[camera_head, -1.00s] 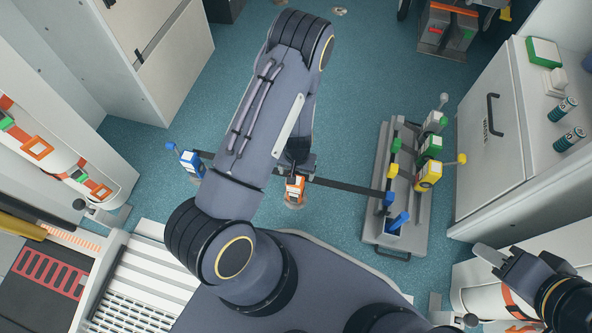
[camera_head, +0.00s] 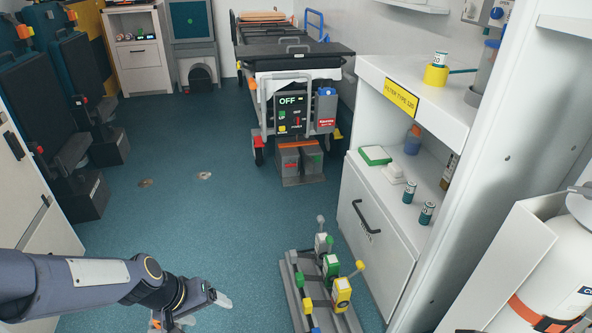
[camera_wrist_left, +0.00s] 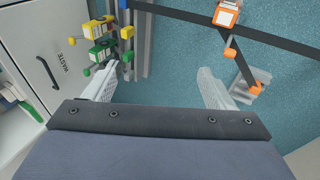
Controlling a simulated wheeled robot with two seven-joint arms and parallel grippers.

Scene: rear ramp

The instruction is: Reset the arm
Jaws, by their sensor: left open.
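My left arm (camera_head: 75,280) comes in low from the left in the head view, and its gripper (camera_head: 197,308) hangs over the floor, left of the buckle rack. In the left wrist view the two pale fingers of this gripper (camera_wrist_left: 158,90) stand wide apart with nothing between them. My right gripper is not in view.
A grey rack (camera_head: 292,290) with green, yellow and blue buckles stands on the floor. A black strap (camera_wrist_left: 180,13) with orange buckles runs past in the wrist view. A white cabinet (camera_head: 366,225) stands at the right, a stretcher (camera_head: 290,50) at the back. Teal floor lies open between.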

